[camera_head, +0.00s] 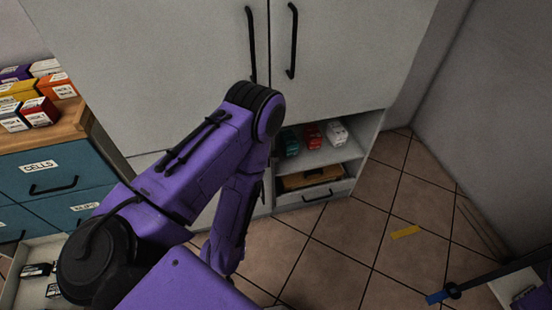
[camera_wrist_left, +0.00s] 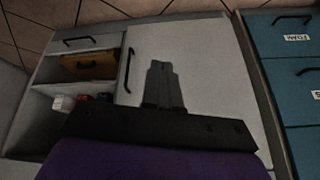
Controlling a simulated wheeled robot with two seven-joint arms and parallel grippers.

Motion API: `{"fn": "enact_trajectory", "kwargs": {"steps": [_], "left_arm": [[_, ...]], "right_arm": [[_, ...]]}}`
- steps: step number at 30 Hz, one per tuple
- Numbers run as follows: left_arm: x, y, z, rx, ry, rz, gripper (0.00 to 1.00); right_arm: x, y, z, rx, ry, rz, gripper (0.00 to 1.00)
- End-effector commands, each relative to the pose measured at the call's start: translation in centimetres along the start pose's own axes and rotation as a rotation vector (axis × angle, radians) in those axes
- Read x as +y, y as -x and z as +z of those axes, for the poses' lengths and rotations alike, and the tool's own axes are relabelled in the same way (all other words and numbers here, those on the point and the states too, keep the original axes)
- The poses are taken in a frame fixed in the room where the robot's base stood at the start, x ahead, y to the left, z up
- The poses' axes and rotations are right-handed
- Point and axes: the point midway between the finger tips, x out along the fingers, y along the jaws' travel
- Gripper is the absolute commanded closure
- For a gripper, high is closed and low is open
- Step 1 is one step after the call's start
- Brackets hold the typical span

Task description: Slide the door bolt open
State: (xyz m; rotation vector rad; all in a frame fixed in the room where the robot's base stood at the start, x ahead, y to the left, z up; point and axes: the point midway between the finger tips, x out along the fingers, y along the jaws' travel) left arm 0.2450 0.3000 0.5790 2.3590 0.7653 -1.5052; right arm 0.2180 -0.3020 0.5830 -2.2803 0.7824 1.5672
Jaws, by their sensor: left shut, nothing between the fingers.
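I can make out no door bolt in either view. A large grey cabinet (camera_head: 165,60) with two upper doors and black bar handles fills the back of the head view. Its lower door (camera_wrist_left: 205,60) with a black handle (camera_wrist_left: 129,70) shows in the left wrist view. My left gripper (camera_wrist_left: 160,66) is shut and empty, in front of that lower door. I cannot tell whether it touches the door. In the head view my purple left arm hides the lower door and its own gripper. My right gripper is in neither view.
Teal drawers (camera_head: 60,172) stand left. The tiled floor (camera_head: 345,245) is mostly clear, with a yellow strip (camera_head: 405,232). A dark bar with a blue end (camera_head: 440,297) is lower right.

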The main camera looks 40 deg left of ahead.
Motion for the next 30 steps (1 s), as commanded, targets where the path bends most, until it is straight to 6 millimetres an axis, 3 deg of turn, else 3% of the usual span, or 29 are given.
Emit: {"fn": "enact_trajectory", "kwargs": {"steps": [1, 2, 5, 6, 9, 12, 15, 21, 30], "left_arm": [[2.2, -2.7, -1.4, 0.074, -0.008, 0.017, 1.0], [3.9, -4.3, -2.9, 0.135, -0.019, 0.023, 1.0], [11.4, -9.2, -10.3, 0.396, -0.035, -0.016, 1.0], [14.4, -10.6, -14.2, 0.498, -0.017, -0.078, 1.0], [19.1, -11.0, -22.6, 0.602, 0.07, -0.305, 1.0], [20.8, -9.8, -28.1, 0.475, 0.181, -0.512, 1.0], [21.3, -8.2, -30.9, 0.237, 0.256, -0.593, 1.0], [21.9, -5.8, -32.7, -0.076, 0.287, -0.548, 1.0], [22.0, -5.2, -33.0, -0.102, 0.277, -0.538, 1.0]], "right_arm": [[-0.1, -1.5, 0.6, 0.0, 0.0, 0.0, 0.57], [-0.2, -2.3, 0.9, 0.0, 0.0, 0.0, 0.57], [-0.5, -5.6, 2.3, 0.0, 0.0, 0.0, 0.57], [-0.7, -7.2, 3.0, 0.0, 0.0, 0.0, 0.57], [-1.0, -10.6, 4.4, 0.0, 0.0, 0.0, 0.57], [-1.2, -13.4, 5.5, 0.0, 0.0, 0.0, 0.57], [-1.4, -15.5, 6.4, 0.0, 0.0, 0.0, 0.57], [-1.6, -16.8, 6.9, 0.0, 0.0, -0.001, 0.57], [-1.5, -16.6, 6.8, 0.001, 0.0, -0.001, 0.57]]}}
